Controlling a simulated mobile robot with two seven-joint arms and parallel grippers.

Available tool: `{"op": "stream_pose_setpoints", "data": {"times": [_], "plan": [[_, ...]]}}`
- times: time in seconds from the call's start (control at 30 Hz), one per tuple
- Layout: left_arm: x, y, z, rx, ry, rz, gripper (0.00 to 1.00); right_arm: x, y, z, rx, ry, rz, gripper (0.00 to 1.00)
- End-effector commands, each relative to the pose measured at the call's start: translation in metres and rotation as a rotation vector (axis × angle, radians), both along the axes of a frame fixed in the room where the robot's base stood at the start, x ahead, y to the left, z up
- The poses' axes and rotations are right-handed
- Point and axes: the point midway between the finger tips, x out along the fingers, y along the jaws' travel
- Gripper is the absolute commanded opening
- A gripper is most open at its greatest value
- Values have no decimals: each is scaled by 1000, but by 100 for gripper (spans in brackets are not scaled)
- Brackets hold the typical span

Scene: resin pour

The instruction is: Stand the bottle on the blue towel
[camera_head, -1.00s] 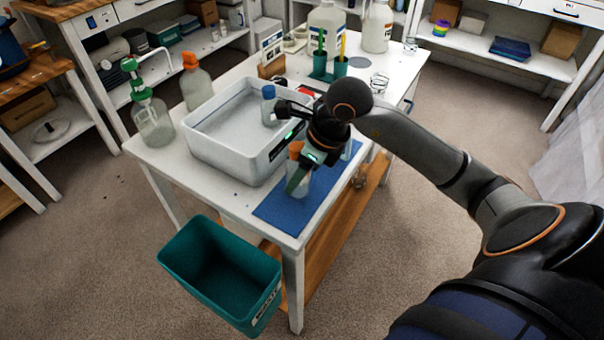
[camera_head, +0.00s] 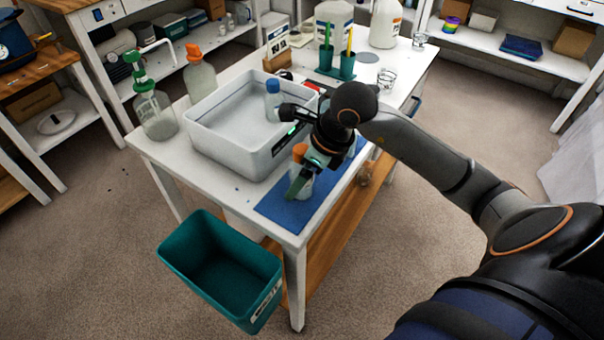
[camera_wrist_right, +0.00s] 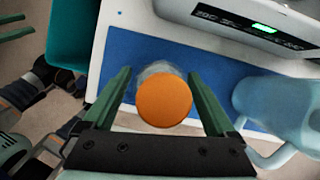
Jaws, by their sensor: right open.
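A clear bottle with an orange cap (camera_head: 300,153) stands upright on the blue towel (camera_head: 286,211), near the front of the white table. My right gripper (camera_head: 302,182) is low at the bottle. In the right wrist view the orange cap (camera_wrist_right: 164,100) lies between the two green fingers, with gaps on both sides, so the gripper is open around the bottle. The cap hides most of the bottle's body there. The towel (camera_wrist_right: 128,60) shows beneath. My left gripper is not in view.
A white tub (camera_head: 215,145) holding a blue-capped bottle (camera_head: 273,102) is just behind the towel. A light blue vessel (camera_wrist_right: 280,105) is close right of the gripper in the wrist view. A teal bin (camera_head: 215,270) stands on the floor in front. Glass bottles stand at the table's left.

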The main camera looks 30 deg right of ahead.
Motion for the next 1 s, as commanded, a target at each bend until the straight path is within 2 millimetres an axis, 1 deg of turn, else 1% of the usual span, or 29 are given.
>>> {"op": "stream_pose_setpoints", "data": {"times": [0.17, 0.27, 0.3, 0.37, 0.6, 0.7, 0.83, 1.0], "plan": [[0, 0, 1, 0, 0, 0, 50, 0, 0, 1, 0, 0, 0, 91], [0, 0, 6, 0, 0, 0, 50, 0, 0, 6, 0, 0, 0, 91], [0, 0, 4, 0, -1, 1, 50, -1, -2, 10, -1, -2, -1, 91], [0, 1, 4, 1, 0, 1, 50, -4, -4, 19, -4, -5, 0, 91], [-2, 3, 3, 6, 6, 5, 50, -21, -15, 68, -5, -7, -1, 91], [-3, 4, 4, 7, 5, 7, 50, -28, -19, 86, -4, -5, -1, 91], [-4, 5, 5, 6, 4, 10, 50, -34, -22, 104, -2, -4, -2, 91], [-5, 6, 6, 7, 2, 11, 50, -39, -24, 114, -1, 0, 0, 91]]}}
